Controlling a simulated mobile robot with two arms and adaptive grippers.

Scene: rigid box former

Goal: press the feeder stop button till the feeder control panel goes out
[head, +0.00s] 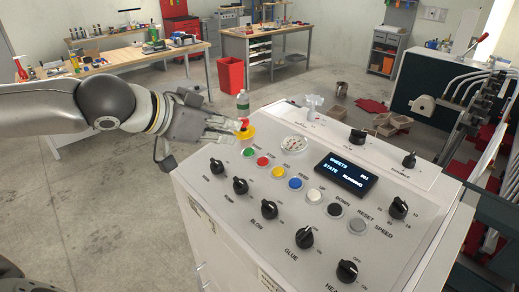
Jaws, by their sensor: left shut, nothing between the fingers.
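The feeder control panel (222,188) is a pale sloped console with a lit display (345,175) reading "SHEETS 003" and "STATE RUNNING". A row of round buttons crosses it, including a flat red button (263,161) between a green and a yellow one; the small labels near them are hard to read. A red mushroom button on a yellow base (246,134) sits at the console's far left corner. My left gripper (236,128) is shut and empty, its fingertips at the mushroom button and partly covering it. I cannot tell whether they touch. My right gripper is out of view.
Workbenches (120,57) and a red bin (230,75) are behind. Machinery (455,110) stands at right; the floor at left is clear.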

